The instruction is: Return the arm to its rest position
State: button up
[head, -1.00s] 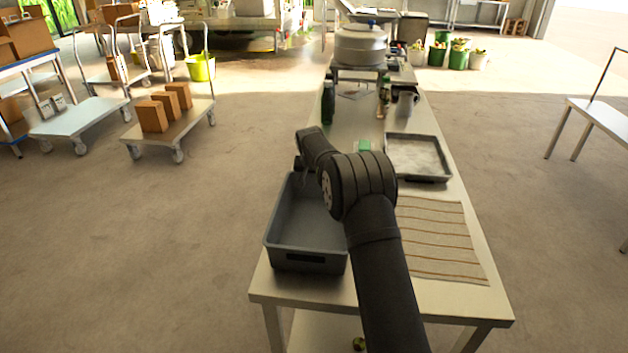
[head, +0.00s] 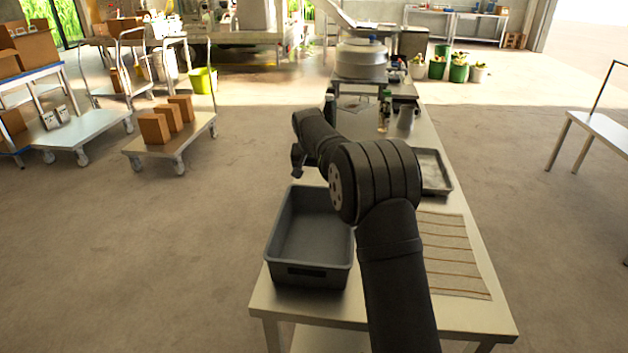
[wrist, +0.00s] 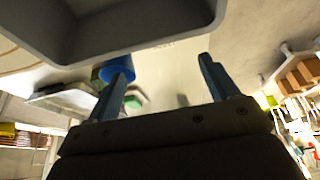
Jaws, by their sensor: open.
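My arm reaches up over the long table (head: 275,305) in the head view, with its end above the far side of the grey bin. My gripper (wrist: 165,78) shows in the wrist view with its two fingers well apart and nothing held between them. In the head view the gripper is small and partly hidden by the wrist. The grey bin (head: 310,232) stands at the table's near left and looks empty inside. It also shows along the top of the wrist view (wrist: 130,28).
A striped cloth (head: 458,255) lies right of my arm, and a metal tray (head: 438,185) is partly hidden behind it. A bottle (head: 385,112), a mug (head: 406,118) and a large round pot (head: 361,60) stand farther back. Open floor lies left of the table.

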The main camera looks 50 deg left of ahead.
jog(key=shift+r, duration=0.2)
jog(key=shift+f, duration=0.1)
jog(key=x, duration=1.2)
jog(key=shift+f, duration=0.1)
notch_tip(320, 180, up, 2)
jog(key=shift+s+d+r, duration=0.1)
jog(key=shift+r, duration=0.9)
